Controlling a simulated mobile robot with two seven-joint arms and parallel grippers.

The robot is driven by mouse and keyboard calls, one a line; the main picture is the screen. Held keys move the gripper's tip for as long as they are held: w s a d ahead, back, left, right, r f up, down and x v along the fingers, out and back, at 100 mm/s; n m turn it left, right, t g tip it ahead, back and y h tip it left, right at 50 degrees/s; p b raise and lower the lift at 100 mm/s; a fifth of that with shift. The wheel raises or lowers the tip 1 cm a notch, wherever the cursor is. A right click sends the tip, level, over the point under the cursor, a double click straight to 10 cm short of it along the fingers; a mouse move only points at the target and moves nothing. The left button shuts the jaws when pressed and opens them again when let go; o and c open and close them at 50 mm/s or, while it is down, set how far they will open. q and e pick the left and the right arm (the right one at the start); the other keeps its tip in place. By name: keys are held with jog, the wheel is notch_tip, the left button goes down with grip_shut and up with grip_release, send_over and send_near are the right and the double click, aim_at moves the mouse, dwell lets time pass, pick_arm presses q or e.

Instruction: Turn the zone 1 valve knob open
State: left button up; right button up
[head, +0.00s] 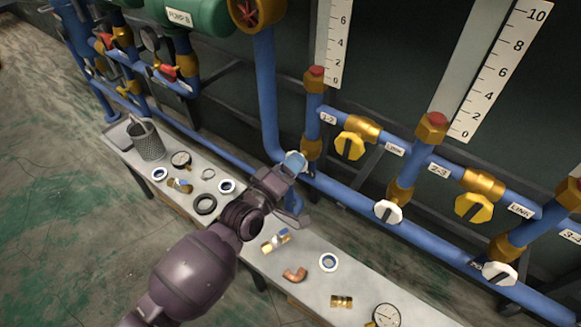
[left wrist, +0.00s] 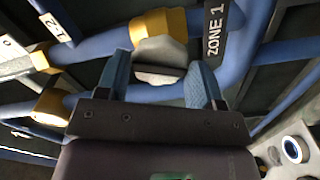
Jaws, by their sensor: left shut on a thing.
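The zone 1 valve knob (left wrist: 158,58) is pale grey-white and sits in front of a brass valve body (left wrist: 160,23) on a blue pipe, beside the black "ZONE 1" label (left wrist: 214,30). My left gripper (left wrist: 158,82) has its two blue fingers on either side of this knob and is shut on it. In the head view my left gripper (head: 297,172) reaches over the bench to the lower blue pipe and hides the knob. The knob's exact turn angle is hard to tell. My right gripper is not in view.
Other white knobs (head: 388,212) and yellow knobs (head: 349,146) line the pipes to the right. The bench (head: 255,254) below holds a mesh cup (head: 147,140), gauges (head: 386,315), rings and brass fittings. Open floor lies at left.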

pick_arm(q)
jog(key=shift+w+r+n, duration=0.1)
jog(key=shift+r+n, duration=0.2)
jog(key=shift+r, duration=0.1)
jog(key=n, duration=0.3)
jog(key=o, duration=0.9)
jog(key=shift+n, duration=0.3)
jog(key=shift+f, duration=0.1)
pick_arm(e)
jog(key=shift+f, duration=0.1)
pick_arm(q)
jog(key=shift+s+f, duration=0.15)
jog(key=shift+s, duration=0.05)
jog(key=v, duration=0.7)
jog(key=shift+p, duration=0.45)
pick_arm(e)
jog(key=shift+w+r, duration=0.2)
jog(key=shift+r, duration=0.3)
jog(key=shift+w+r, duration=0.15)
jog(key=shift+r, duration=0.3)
pick_arm(q)
jog(key=shift+w, duration=0.1)
